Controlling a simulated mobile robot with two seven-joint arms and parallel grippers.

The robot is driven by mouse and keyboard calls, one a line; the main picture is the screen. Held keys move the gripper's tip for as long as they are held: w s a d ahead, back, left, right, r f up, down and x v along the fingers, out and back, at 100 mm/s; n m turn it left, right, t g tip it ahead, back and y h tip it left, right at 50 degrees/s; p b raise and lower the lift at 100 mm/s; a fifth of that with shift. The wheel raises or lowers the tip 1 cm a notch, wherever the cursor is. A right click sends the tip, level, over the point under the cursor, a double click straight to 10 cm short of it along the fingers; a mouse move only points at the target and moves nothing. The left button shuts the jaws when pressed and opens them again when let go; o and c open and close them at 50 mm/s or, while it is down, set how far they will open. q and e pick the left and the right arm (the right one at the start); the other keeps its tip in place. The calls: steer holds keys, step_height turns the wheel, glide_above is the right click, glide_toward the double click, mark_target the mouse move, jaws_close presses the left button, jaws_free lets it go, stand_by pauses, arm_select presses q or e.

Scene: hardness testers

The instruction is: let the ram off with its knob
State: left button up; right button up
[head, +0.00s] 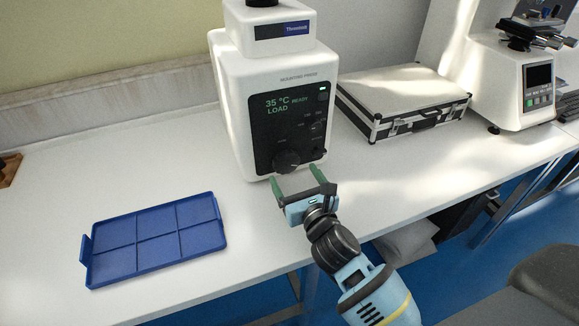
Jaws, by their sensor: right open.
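The mounting press (230,95) is a white machine at the back of the bench, with a dark front panel. Its display (284,103) reads 35 °C, READY and LOAD. A large dark round knob (287,162) sits low on the panel, and a smaller dial (317,128) is up and to its right. Which one belongs to the ram I cannot tell, as the labels are too small. My right gripper (294,181) is open and empty, with its green fingers pointing at the press just below the large knob. Contact is not clear. My left gripper is out of view.
A blue compartment tray (137,244) lies empty at the front left. A silver case (403,96) lies right of the press, and a white tester with a screen (511,82) stands beyond it. The bench (190,170) is clear between tray and press.

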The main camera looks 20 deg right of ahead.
mark_target(288, 164)
steer(key=shift+w, duration=2.15)
steer(key=c, duration=1)
